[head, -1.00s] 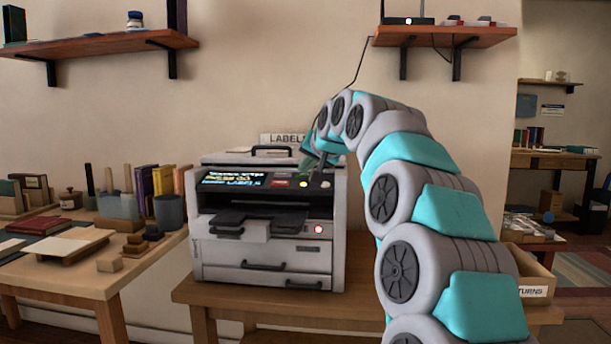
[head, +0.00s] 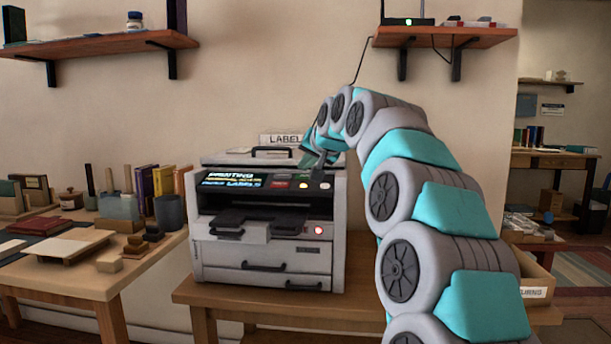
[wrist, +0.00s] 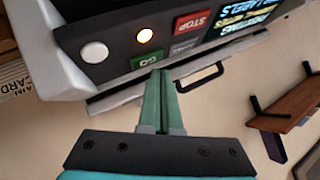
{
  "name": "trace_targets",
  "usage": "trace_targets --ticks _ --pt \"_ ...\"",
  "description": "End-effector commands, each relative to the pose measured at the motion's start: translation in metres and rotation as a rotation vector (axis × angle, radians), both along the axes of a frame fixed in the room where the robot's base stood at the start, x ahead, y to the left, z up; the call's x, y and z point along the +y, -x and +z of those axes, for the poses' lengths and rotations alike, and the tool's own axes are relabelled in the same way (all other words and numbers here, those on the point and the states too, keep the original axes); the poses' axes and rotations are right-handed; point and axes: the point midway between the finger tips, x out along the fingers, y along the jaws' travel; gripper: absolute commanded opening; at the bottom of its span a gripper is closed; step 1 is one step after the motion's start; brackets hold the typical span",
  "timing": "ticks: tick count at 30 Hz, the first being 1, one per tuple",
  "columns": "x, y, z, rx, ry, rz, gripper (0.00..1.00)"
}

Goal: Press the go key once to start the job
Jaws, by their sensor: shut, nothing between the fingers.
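The label printer (head: 265,258) stands on a wooden table, its control panel along the top front. Its display (head: 232,180) reads "PRINTING" with "LABELS" below. The green GO key (wrist: 146,62) shows in the wrist view, below a glowing round lamp (wrist: 145,36). My gripper (wrist: 161,73) is shut and empty, its green fingertips at the near edge of the GO key. I cannot tell whether they touch it. In the head view my gripper (head: 319,167) is just above the right part of the panel.
A red STOP key (wrist: 193,22) and a grey key (wrist: 185,47) are close to the GO key. A white round button (wrist: 94,53) is on the other side. A table with books and blocks (head: 75,285) is at left. A box (head: 537,285) stands at right.

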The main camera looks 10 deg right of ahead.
Motion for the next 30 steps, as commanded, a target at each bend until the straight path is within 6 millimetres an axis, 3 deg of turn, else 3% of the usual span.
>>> trace_targets --ticks 7,24,30 --pt "0.000 0.002 0.007 -0.001 0.000 0.000 0.00" --pt "0.005 0.016 0.056 0.000 0.001 -0.001 0.00" --pt "0.006 0.018 0.058 0.000 0.001 -0.001 0.00"
